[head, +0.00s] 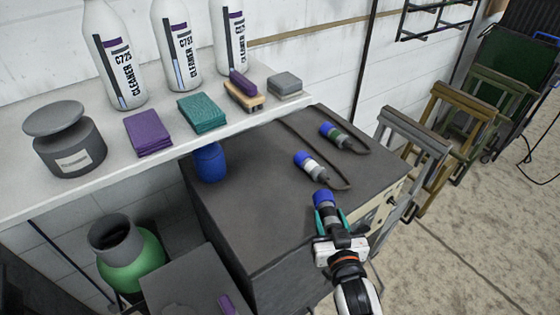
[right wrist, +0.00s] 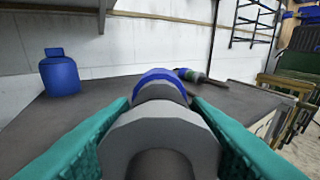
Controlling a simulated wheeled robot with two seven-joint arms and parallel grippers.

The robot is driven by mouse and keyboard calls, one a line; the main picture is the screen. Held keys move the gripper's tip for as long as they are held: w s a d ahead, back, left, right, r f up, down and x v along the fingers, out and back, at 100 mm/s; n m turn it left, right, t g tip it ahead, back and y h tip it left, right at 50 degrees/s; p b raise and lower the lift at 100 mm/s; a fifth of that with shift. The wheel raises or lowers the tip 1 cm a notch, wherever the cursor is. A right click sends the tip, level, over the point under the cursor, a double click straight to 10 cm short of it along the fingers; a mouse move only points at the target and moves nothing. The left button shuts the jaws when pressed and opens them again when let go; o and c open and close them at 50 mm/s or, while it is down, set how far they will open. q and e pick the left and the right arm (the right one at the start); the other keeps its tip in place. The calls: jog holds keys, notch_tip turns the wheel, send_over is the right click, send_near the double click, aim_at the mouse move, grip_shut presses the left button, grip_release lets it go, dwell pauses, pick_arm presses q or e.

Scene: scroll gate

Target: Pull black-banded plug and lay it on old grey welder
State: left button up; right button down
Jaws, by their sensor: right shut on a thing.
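My right gripper (head: 328,220) is shut on a plug (head: 323,198) with a blue end and dark and grey bands, near the front right edge of a dark grey cabinet-like box (head: 245,215). The box looks like the welder. In the right wrist view the teal fingers (right wrist: 160,130) grip both sides of the plug (right wrist: 160,112), whose blue end points away from me. I cannot tell whether the plug touches anything else. Two other blue-ended plugs, one white-banded (head: 310,164) and one green-banded (head: 334,136), lie on the box with dark cables. My left gripper is out of view.
A blue canister (head: 209,162) stands on the box's left. A green cylinder (head: 130,265) and a lower dark box (head: 190,280) stand front left. Folding stools (head: 455,120) stand right.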

jog(key=w+a, duration=0.2)
jog(key=w, duration=0.1)
jog(key=w+a+f+n+y, duration=0.1)
jog(key=w+a, duration=0.1)
jog(key=w, duration=0.2)
jog(key=w+a+f+y+b, duration=0.1)
jog(key=w+a, duration=0.1)
jog(key=w, duration=0.2)
jog(key=shift+w+a, duration=0.2)
jog(key=shift+a, duration=0.2)
jog(key=r+n+y+b, duration=0.1)
send_over(285, 178)
jog(key=shift+s+a+r, duration=0.1)
jog(key=shift+w, duration=0.2)
pick_arm(q)
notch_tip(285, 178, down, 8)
jog(key=b, duration=0.5)
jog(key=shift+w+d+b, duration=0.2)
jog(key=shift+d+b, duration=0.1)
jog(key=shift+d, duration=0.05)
pick_arm(e)
jog(key=shift+f, duration=2.7)
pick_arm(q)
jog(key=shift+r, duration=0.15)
pick_arm(e)
jog(key=c, duration=0.7)
grip_release()
